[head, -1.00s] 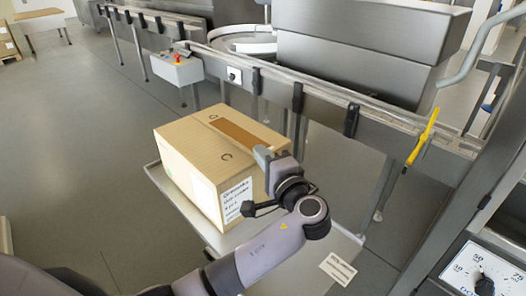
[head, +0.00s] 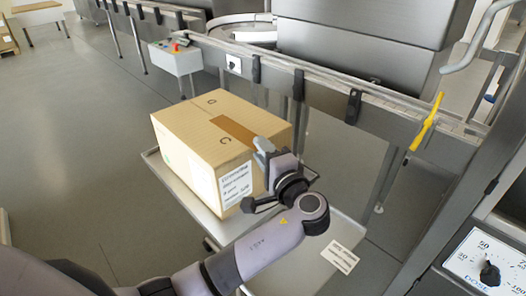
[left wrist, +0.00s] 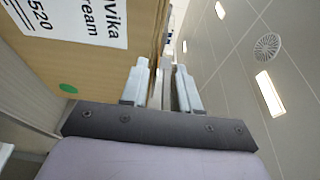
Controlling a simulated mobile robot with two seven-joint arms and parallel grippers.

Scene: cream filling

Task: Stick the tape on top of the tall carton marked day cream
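The carton (head: 197,138) is a tan box with a white label (head: 235,184) on its near right face; the small print is hard to read. A brown strip of tape (head: 234,130) lies along the middle of its top, its near end running up to my left gripper. My left gripper (head: 264,150) is at the carton's near right top edge. In the left wrist view, the carton (left wrist: 151,28) fills the upper left, with part of a label (left wrist: 75,18) ending in "ream". The left fingers (left wrist: 162,85) stand a little apart with a gap between them. My right gripper is out of view.
The carton stands on a flat grey cart (head: 183,203) with a small white label (head: 340,257) on its bare front right part. A steel conveyor (head: 325,93) with a yellow handle (head: 427,121) runs behind. A dial panel (head: 489,268) is at lower right. Floor at left is clear.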

